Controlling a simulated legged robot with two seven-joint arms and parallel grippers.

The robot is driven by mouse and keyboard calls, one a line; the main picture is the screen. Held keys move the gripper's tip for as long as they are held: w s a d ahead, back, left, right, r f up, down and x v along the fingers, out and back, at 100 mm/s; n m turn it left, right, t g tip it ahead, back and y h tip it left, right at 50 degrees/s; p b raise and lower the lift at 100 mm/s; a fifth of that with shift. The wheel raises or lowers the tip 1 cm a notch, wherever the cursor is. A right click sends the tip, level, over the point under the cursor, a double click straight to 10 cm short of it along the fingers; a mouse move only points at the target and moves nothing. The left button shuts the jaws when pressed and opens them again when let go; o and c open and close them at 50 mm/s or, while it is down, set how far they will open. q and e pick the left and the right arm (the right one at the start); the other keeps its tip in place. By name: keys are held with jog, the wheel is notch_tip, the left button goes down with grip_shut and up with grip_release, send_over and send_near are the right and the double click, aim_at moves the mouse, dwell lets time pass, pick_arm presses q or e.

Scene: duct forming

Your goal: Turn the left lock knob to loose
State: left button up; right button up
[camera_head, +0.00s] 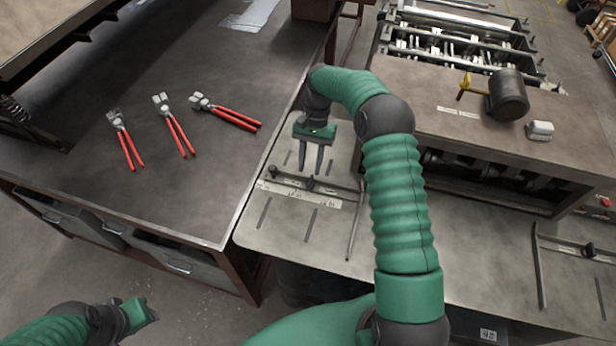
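A flat gauge bar (303,194) with a pale scale strip lies on the grey metal plate, and two dark knobs stand on it. The left knob (273,171) is at the bar's left end and the other dark knob (310,184) is near its middle. My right gripper (311,171) points down with two fingers apart and nothing between them. Its fingertips show just behind the middle knob and to the right of the left knob; the height gap is unclear. My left gripper (146,312) is at the bottom left, its fingers not clearly visible. Whether either knob is tight or loose cannot be told.
Several red-handled pliers (178,134) lie on the dark workbench (210,190) at left. The forming machine (460,85) with a motor (507,95) stands at right. Another gauge (580,248) is at far right. A thin rod (356,225) lies right of the bar.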

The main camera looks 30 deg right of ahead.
aim_at(311, 179)
jog(key=f, duration=0.1)
jog(key=s+f, duration=0.1)
jog(key=f, duration=0.1)
jog(key=s+f, duration=0.1)
jog(key=shift+f, duration=0.25)
jog(key=shift+s+a, duration=0.15)
jog(key=shift+a, duration=0.15)
jog(key=shift+w+a+f, duration=0.1)
jog(key=shift+w+a, duration=0.2)
jog(key=shift+w, duration=0.05)
jog(key=shift+c, duration=0.3)
jog(key=shift+w, duration=0.15)
jog(key=shift+c, duration=1.1)
jog(key=shift+d, duration=0.15)
grip_shut()
jog(key=shift+d, duration=0.25)
